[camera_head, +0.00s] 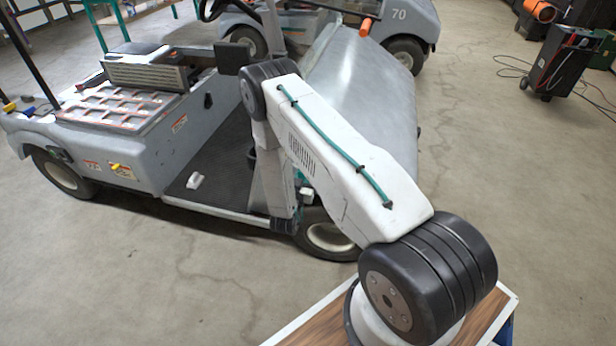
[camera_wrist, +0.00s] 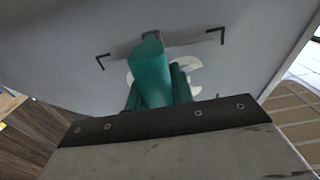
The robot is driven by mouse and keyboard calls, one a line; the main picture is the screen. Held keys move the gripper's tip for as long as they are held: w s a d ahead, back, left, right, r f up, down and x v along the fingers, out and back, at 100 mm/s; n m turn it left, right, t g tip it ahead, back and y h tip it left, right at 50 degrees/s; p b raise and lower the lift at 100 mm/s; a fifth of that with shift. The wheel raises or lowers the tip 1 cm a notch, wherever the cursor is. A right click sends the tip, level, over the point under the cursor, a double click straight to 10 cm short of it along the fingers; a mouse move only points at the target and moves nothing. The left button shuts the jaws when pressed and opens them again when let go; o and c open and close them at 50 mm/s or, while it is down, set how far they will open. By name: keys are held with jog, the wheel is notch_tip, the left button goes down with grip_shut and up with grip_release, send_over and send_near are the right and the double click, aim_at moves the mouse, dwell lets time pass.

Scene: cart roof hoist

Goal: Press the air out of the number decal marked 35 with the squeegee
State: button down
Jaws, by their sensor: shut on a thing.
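In the wrist view my gripper (camera_wrist: 155,85) shows as teal pieces reaching toward a grey panel. It is shut on the squeegee, which I cannot clearly separate from the teal fingers. A small dark piece shows at their far end. The number decal (camera_wrist: 192,72) is white on the grey panel, right behind the gripper. Only its edges show on both sides, so its digits cannot be read. Black corner marks (camera_wrist: 217,34) sit above it at left and right. Whether the squeegee touches the decal cannot be told. In the head view my arm hides the gripper and decal.
A grey utility cart (camera_head: 130,150) stands ahead, with its sloping front panel (camera_head: 350,85) behind my arm. A second cart (camera_head: 405,20) marked 70 is at the back. A black wheeled unit (camera_head: 562,60) with cables stands at the right.

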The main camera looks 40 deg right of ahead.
jog(key=shift+w+a+r, duration=0.1)
jog(key=shift+w+a, duration=0.45)
jog(key=shift+w, duration=0.25)
jog(key=shift+w+a+f, duration=0.1)
jog(key=shift+w+a, duration=0.5)
jog(key=shift+w, duration=0.2)
jog(key=shift+w+a+r, duration=0.1)
jog(key=shift+w+a, duration=0.45)
jog(key=shift+w, duration=0.25)
jog(key=shift+a, duration=0.1)
jog(key=v, duration=0.7)
jog(key=shift+s, duration=0.1)
jog(key=a+r+n+t+y, duration=0.2)
jog(key=a+r+n+y, duration=0.1)
jog(key=r, duration=0.4)
jog(key=w+a+r+n+t+y, duration=0.1)
jog(key=a+r+n+t+y, duration=0.1)
jog(key=a+r+n+y, duration=0.2)
jog(key=w+a+r+n+t+y, duration=0.1)
jog(key=a+r+n+t+y, duration=0.2)
jog(key=r+y, duration=0.4)
notch_tip(320, 180, up, 3)
jog(key=shift+a+f, duration=0.2)
jog(key=shift+a, duration=0.35)
